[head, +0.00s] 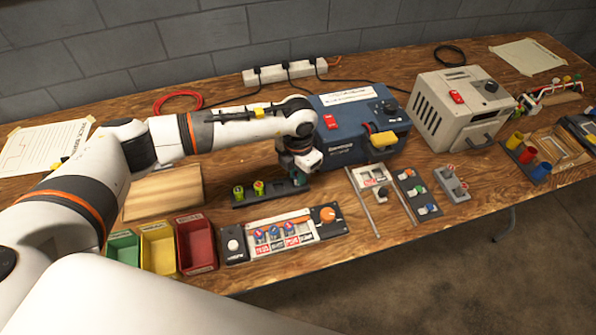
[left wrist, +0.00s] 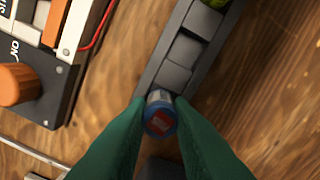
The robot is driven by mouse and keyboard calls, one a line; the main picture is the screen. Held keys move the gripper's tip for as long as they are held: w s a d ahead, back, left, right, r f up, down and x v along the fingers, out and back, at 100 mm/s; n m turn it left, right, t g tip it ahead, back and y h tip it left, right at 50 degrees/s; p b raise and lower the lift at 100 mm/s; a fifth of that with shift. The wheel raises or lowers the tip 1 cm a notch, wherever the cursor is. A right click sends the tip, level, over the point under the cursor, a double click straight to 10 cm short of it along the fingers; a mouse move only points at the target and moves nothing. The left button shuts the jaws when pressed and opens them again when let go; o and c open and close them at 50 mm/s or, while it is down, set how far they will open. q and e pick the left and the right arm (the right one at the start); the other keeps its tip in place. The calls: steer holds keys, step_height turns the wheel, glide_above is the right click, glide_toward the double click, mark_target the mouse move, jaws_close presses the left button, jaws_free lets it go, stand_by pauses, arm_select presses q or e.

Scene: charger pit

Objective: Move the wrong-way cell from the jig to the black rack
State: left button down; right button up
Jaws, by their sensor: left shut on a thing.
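The black rack (head: 272,198) lies behind the jig, with green-yellow cells (head: 239,193) at its left end. In the left wrist view the rack (left wrist: 165,70) shows empty slots beyond the cell. My left gripper (head: 300,180) is over the rack's right end. Its green fingers (left wrist: 159,103) are shut on a blue cell (left wrist: 160,120) with a red-and-white mark on its end. The cell is at the near end of the rack; I cannot tell whether it is seated. The white jig (head: 312,235) holds several blue cells (head: 274,232). My right gripper is not in view.
An orange knob (head: 327,214) sits at the jig's right end. Red (head: 197,245), yellow and green bins stand to its left. A blue charger box (head: 365,125) stands behind and right of my gripper. Thin metal rods (head: 362,202) lie right of the jig.

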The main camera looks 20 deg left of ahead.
arm_select(q)
steer(key=shift+f, duration=0.25)
steer(key=c, duration=1.2)
jaws_free()
steer(key=shift+r, duration=0.15)
steer(key=shift+r+p, duration=2.1)
steer(key=shift+r, duration=1.35)
